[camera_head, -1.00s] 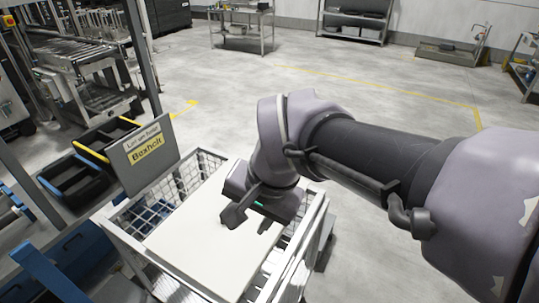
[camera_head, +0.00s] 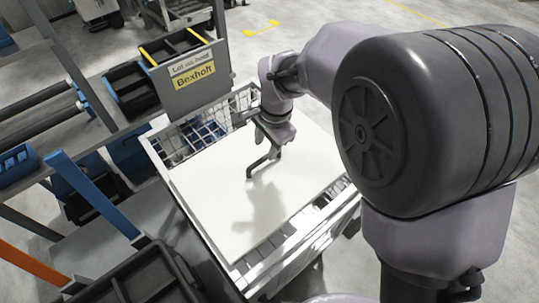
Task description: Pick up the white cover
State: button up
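The white cover (camera_head: 215,190) is a flat, pale rectangular panel. It lies over the top of a white wire-sided cart (camera_head: 229,260), leaving strips of mesh open at the back left and along the near right side. My gripper (camera_head: 262,166) hangs over the upper middle part of the cover, with dark fingers pointing down and left. A shadow of my arm falls on the cover just below it. I cannot tell whether the fingertips touch the cover, and the finger gap is not clear from this angle.
A shelf frame with blue and orange bars (camera_head: 93,192) lies to the left. A black crate (camera_head: 140,282) is at the near left. Open floor lies behind.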

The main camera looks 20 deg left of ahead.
aim_at(265, 158)
jog(key=f, duration=0.1)
jog(key=f+b, duration=0.1)
jog(key=f, duration=0.1)
jog(key=f+b, duration=0.1)
jog(key=f, duration=0.1)
jog(key=shift+w+a+f, duration=0.15)
jog(key=shift+a+f, duration=0.05)
jog(key=shift+a, duration=0.1)
jog(key=shift+r, duration=0.15)
grip_shut()
dwell(0.8)
